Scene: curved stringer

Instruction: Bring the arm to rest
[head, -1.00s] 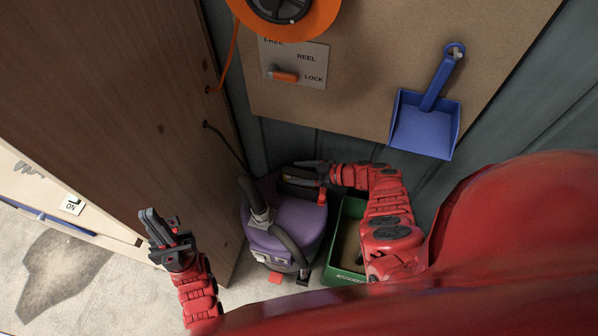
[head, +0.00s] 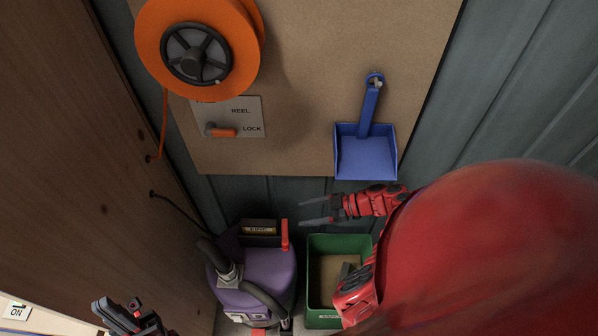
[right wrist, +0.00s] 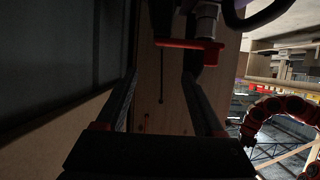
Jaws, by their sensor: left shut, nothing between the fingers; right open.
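My right gripper (head: 312,211) is open and empty in the head view. It is in front of the panelled wall, right of the purple vacuum (head: 258,283) and above the green bin (head: 340,318). Its fingers point left, apart from the vacuum's red lever (head: 285,236). In the right wrist view, the gripper's two dark fingers (right wrist: 160,85) are spread, with a red bar (right wrist: 190,43) showing beyond them. My left gripper (head: 112,311) is shut and empty at the lower left, near the wooden panel; the bottom edge cuts off its arm.
An orange reel (head: 195,50), a reel lock switch (head: 222,131) and a blue dustpan (head: 366,152) hang on the board. A tall wooden panel (head: 70,150) closes off the left side. A dark hose runs from this panel to the vacuum.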

